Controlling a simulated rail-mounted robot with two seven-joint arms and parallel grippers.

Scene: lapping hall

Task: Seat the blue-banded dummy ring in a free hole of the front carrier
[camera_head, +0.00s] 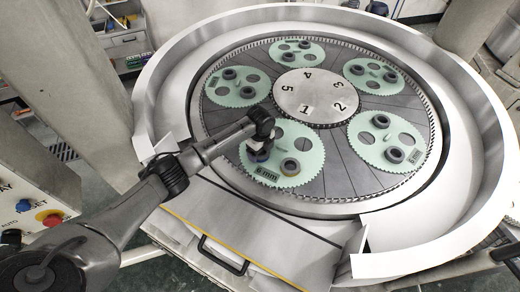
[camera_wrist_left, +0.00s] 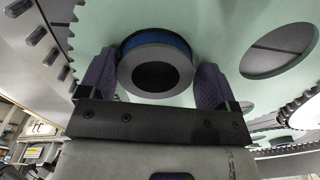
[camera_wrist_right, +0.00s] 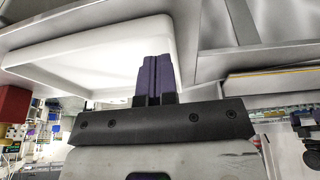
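The front carrier (camera_head: 285,180) is a mint-green toothed disc at the front of the round plate. My left gripper (camera_head: 258,149) is over its left part, fingers pointing down. In the left wrist view, the left gripper (camera_wrist_left: 156,85) has its purple fingers closed against both sides of the dark grey ring with a blue band (camera_wrist_left: 155,65). The ring also shows below the gripper in the head view (camera_head: 257,156). I cannot tell whether it touches the carrier. A free hole (camera_wrist_left: 280,50) lies to its right in the wrist view. My right gripper (camera_wrist_right: 154,80) is shut and empty.
Several other carriers with rings surround the numbered hub (camera_head: 315,96). A pale raised rim (camera_head: 465,210) encloses the plate. A white tray (camera_wrist_right: 75,60) is near my right gripper.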

